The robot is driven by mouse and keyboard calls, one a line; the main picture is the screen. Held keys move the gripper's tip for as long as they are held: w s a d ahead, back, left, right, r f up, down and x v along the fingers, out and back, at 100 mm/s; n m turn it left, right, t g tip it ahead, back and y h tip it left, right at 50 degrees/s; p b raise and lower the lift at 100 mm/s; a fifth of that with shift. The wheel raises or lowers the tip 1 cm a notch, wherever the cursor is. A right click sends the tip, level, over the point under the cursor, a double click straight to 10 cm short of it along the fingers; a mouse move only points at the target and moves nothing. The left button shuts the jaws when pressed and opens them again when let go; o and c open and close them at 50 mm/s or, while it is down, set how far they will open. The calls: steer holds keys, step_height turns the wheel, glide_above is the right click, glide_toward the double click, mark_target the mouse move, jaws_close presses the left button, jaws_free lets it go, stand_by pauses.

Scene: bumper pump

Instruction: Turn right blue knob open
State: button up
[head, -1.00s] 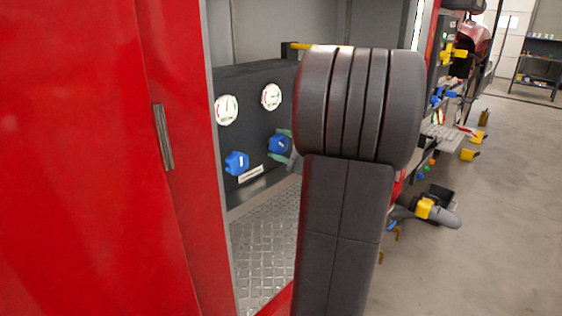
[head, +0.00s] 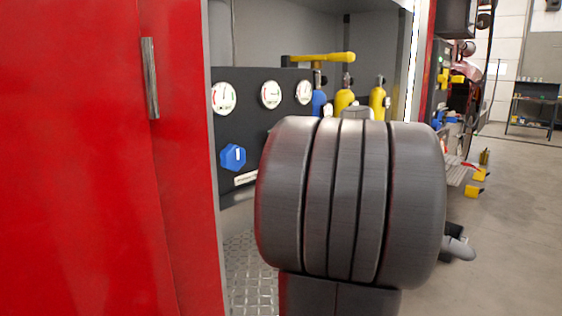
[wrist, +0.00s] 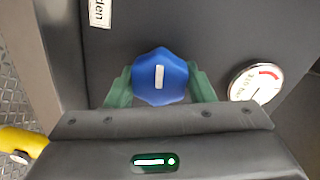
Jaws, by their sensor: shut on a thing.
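A blue knob (wrist: 160,72) with a white bar mark sits on the dark panel in the wrist view. My gripper (wrist: 160,86) has its green fingers on either side of this knob and is shut on it. The white bar points roughly up and down in that picture. In the head view my arm hides this knob and my gripper. The left blue knob (head: 233,157) shows there, left of my arm and free of it, with a white mark on its face.
The dark panel (head: 243,112) carries several round gauges, and one gauge (wrist: 256,82) is close to the right finger in the wrist view. Yellow cylinders (head: 378,98) and a yellow bar (head: 325,58) stand behind. The red cabinet side (head: 80,160) is at left.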

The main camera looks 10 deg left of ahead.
steer(key=shift+f+n+b, duration=0.2)
steer(key=shift+n+b, duration=0.6)
steer(key=shift+b, duration=0.1)
steer(key=shift+r, duration=0.1)
steer(key=o, duration=1)
steer(key=shift+c, duration=0.2)
steer(key=shift+r, duration=0.1)
steer(key=p+v, duration=0.1)
steer(key=v, duration=1.2)
steer(key=shift+s+d+p, duration=0.25)
steer(key=shift+d+p, duration=0.1)
steer(key=shift+p, duration=0.05)
